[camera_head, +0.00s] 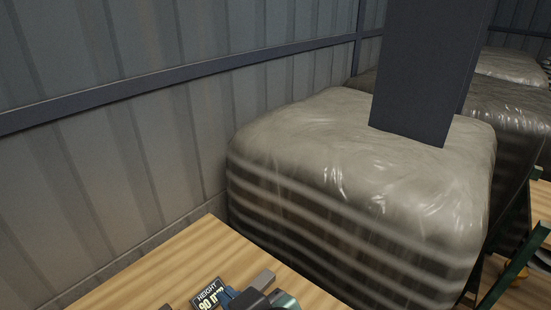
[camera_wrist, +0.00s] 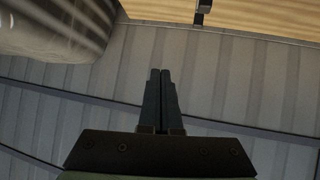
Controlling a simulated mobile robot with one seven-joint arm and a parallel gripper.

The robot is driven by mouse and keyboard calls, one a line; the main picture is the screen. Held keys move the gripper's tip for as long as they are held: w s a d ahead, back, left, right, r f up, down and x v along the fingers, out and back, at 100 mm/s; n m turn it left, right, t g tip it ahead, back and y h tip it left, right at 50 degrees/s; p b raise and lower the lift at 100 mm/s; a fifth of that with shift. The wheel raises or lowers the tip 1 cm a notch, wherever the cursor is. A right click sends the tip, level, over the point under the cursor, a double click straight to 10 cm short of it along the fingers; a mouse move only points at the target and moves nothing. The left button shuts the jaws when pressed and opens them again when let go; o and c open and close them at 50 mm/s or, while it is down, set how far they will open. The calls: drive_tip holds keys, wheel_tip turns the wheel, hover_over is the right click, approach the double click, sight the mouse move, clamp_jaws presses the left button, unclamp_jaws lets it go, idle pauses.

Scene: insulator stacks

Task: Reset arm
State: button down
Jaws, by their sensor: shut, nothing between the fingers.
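My gripper (camera_wrist: 160,72) shows in the wrist view, its two dark fingers side by side and shut with nothing between them. Beyond the fingertips is corrugated wall, and the fingers appear clear of everything. In the head view, a dark and teal shape at the bottom edge is cut off, and I cannot tell whether it is part of my arm.
A wooden surface (camera_head: 150,272) bears a black "HEIGHT 90" label (camera_head: 208,295) and a small grey block (camera_head: 262,281). A plastic-wrapped stack (camera_head: 330,185) stands behind it, also in the wrist view (camera_wrist: 55,28). A dark post (camera_head: 420,70) rises there. Corrugated wall (camera_head: 90,180) bounds the left.

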drive_tip(key=w+d+r+m+t+h+b, duration=0.1)
drive_tip(key=w+d+r+m+t, duration=0.15)
drive_tip(key=r+t, duration=0.4)
drive_tip(key=w+d+r+m+t+h+b, duration=0.1)
drive_tip(key=w+r+m+t+h+b, duration=0.2)
drive_tip(key=r, duration=0.7)
drive_tip(key=s+d+r+m+t+h, duration=0.1)
drive_tip(key=s+r+t, duration=0.1)
drive_tip(key=r, duration=0.3)
drive_tip(key=s+d+r+m+t, duration=0.1)
drive_tip(key=s+r+t, duration=0.1)
drive_tip(key=r+t, duration=0.2)
drive_tip(key=s+d+r+m+t+h+b, duration=0.1)
drive_tip(key=s+r+t, duration=0.2)
drive_tip(key=r, duration=0.4)
drive_tip(key=shift+r+h, duration=0.3)
drive_tip(key=shift+r, duration=0.1)
